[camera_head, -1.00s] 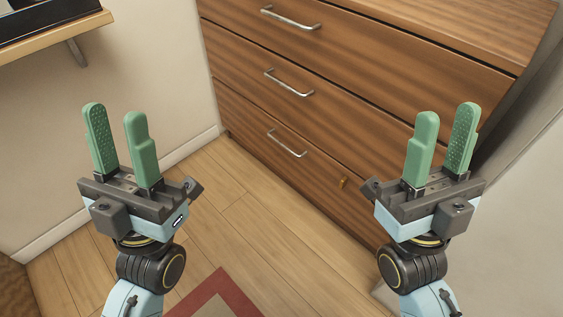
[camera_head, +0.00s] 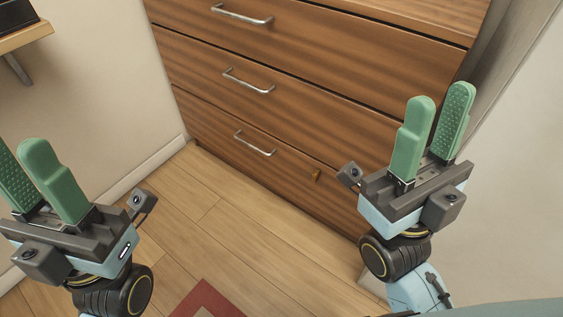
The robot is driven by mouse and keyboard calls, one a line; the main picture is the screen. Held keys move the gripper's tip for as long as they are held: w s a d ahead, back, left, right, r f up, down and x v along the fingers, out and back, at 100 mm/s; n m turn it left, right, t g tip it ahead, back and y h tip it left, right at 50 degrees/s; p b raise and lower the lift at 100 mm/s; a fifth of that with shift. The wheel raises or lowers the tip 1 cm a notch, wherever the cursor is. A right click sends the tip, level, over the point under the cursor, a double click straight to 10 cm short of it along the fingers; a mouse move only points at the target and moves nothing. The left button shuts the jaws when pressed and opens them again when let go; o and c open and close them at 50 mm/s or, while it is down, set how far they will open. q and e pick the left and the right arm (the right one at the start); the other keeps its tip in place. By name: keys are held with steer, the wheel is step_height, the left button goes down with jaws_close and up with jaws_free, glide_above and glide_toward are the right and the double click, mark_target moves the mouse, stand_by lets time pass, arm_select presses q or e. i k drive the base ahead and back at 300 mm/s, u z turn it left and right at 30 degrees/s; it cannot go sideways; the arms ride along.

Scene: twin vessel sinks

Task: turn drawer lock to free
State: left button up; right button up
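The drawer lock is a small brass-coloured piece (camera_head: 316,175) on the front of the bottom drawer (camera_head: 215,134), to the right of that drawer's handle. It is too small to tell which way it is turned. My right gripper (camera_head: 440,108) is open and empty, to the right of the lock in the picture and apart from it. Its green fingers point up with a gap between them. My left gripper (camera_head: 28,165) is open and empty at the left edge, far from the lock. Nothing hides the lock.
The wooden chest has several drawers with metal handles, such as the middle handle (camera_head: 248,82); all look shut. A wall shelf (camera_head: 22,38) is at the upper left. A red-bordered rug (camera_head: 205,298) lies on the wooden floor (camera_head: 230,235). A pale wall (camera_head: 515,190) is at the right.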

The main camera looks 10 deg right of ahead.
mark_target(316, 174)
steer(key=u, duration=2.25)
steer(key=i, duration=1.35)
steer(key=z, duration=3.4)
steer(key=i, duration=0.75)
steer(key=u, duration=0.1)
